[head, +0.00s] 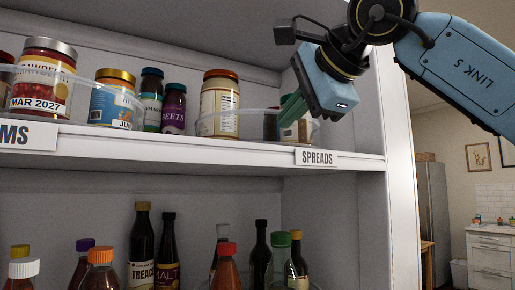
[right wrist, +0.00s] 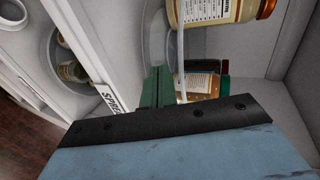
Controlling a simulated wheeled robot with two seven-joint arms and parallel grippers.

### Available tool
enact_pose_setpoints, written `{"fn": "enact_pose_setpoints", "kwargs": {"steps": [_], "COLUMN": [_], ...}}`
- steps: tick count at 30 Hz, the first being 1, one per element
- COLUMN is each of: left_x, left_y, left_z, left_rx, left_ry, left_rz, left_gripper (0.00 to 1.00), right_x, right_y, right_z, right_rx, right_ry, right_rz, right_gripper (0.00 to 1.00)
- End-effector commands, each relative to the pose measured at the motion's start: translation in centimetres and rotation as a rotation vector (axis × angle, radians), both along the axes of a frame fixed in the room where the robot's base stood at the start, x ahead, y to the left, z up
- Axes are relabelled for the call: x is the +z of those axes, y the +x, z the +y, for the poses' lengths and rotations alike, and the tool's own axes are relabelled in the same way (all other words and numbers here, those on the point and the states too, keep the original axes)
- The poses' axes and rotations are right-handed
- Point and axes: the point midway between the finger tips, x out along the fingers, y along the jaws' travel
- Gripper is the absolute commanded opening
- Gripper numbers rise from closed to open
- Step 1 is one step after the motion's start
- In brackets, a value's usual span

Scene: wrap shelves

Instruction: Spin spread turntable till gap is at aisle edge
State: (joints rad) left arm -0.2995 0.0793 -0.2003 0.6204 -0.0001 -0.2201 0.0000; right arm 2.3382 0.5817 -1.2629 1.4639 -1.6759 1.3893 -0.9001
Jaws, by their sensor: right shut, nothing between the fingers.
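The spreads turntable (head: 252,126), a clear low-rimmed tray, sits on the upper shelf behind the SPREADS label (head: 317,158). Its rim also shows in the right wrist view (right wrist: 181,68). It bears a large cream-labelled jar (head: 219,107) with an orange lid at its left, and smaller jars (head: 270,125) at its right. An open space shows between them at the front. My right gripper (head: 291,108) is shut and empty, its green fingers at the turntable's front right, partly hiding a small jar. In the right wrist view the fingers (right wrist: 158,86) are beside the rim; contact is unclear. My left gripper is out of view.
Another clear tray (head: 75,78) with jars stands left on the same shelf. The shelf's side wall (head: 345,105) is close to the right of my gripper. Bottles (head: 142,245) crowd the lower shelf. The kitchen lies beyond the right panel (head: 402,180).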

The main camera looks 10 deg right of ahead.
Motion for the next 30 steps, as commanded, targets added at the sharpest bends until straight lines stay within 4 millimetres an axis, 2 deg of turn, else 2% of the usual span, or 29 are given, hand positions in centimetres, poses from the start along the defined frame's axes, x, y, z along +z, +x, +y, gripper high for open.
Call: {"fn": "enact_pose_setpoints", "kwargs": {"steps": [14, 30], "left_x": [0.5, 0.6], "left_y": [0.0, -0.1], "left_z": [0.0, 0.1], "left_rx": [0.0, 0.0], "left_ry": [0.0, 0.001], "left_rz": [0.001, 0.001], "left_gripper": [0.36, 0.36], "right_x": [0.0, 0.0], "right_y": [0.9, 0.9], "right_z": [-0.1, -2.4], "right_rx": [0.0, 0.0], "right_ry": [0.0, -0.001], "right_rz": [-0.001, 0.0], "right_gripper": [0.0, 0.0]}}
